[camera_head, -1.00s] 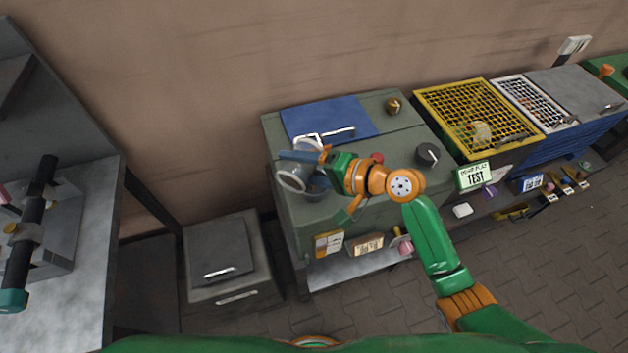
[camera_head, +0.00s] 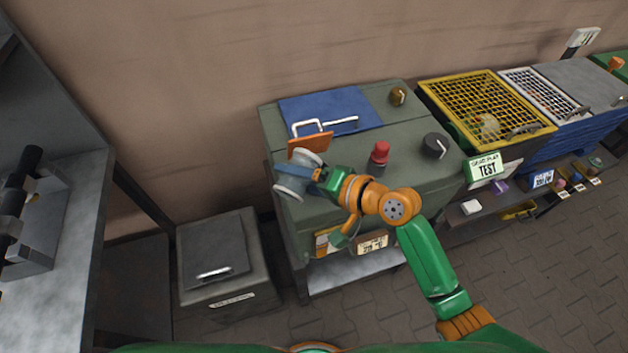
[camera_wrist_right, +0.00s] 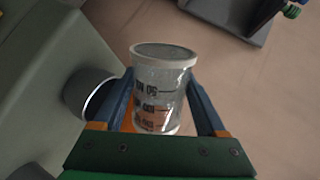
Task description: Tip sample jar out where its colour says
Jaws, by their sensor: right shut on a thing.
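My right gripper (camera_head: 312,180) is shut on the sample jar (camera_head: 290,183), at the front left corner of the green cabinet. In the right wrist view the clear jar (camera_wrist_right: 162,82) sits between the two blue fingers, with a pale rim and dark graduation marks. Its lower part looks orange-tinted; I cannot tell whether this is contents or something behind. In the head view the jar looks tilted. A round dark cup or pipe mouth (camera_wrist_right: 92,95) is beside the jar in the wrist view. My left gripper is not in view.
The green cabinet (camera_head: 405,150) carries a blue panel with a handle (camera_head: 318,112), an orange flat piece (camera_head: 310,145), a red knob (camera_head: 380,154) and a black knob (camera_head: 435,146). A yellow mesh basket (camera_head: 470,90) and a TEST sign (camera_head: 485,166) are right. A grey bin (camera_head: 212,245) stands left.

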